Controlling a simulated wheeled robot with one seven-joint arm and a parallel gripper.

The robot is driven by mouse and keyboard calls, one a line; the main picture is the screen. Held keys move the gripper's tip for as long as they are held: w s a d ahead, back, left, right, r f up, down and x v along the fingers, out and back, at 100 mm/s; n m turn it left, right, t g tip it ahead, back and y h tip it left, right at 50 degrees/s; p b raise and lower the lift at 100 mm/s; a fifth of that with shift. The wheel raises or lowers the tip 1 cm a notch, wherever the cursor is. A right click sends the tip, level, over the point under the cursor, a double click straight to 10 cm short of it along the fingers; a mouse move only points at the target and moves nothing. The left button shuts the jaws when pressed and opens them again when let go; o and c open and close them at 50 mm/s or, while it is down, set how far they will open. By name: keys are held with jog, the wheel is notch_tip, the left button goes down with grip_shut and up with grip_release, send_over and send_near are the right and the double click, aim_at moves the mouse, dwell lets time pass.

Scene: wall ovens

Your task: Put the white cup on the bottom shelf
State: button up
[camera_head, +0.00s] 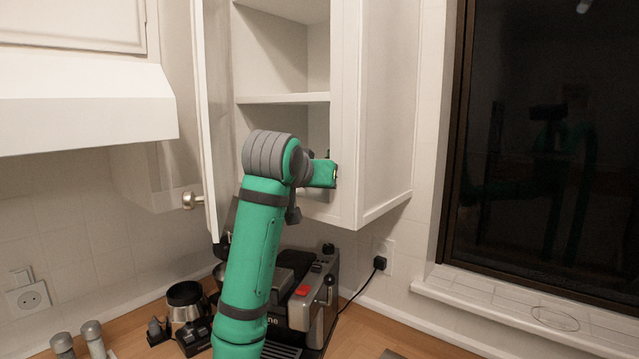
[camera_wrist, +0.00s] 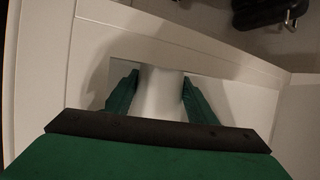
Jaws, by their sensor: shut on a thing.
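The white cup (camera_wrist: 158,92) shows in the wrist view between the two green fingers of my gripper (camera_wrist: 160,80). My gripper is shut on it. In the head view my arm reaches up to the open wall cabinet (camera_head: 370,110), with its end at the lower compartment. The cup is hidden there behind my arm. The cabinet's middle shelf (camera_head: 283,98) is above my gripper. Most of the bottom shelf is hidden by my arm. I cannot tell whether the cup touches a surface.
An open cabinet door (camera_head: 207,120) with a round knob stands just left of my arm. A coffee machine (camera_head: 318,300) sits on the counter below. A dark window (camera_head: 550,140) is at the right. The visible part of the middle shelf is empty.

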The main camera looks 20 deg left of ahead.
jog(key=o, duration=1.1)
jog(key=shift+c, duration=0.2)
jog(key=shift+s+r, duration=0.1)
jog(key=shift+r, duration=0.1)
jog(key=v, duration=1.1)
jog(key=shift+s, duration=0.35)
jog(key=shift+r, duration=0.15)
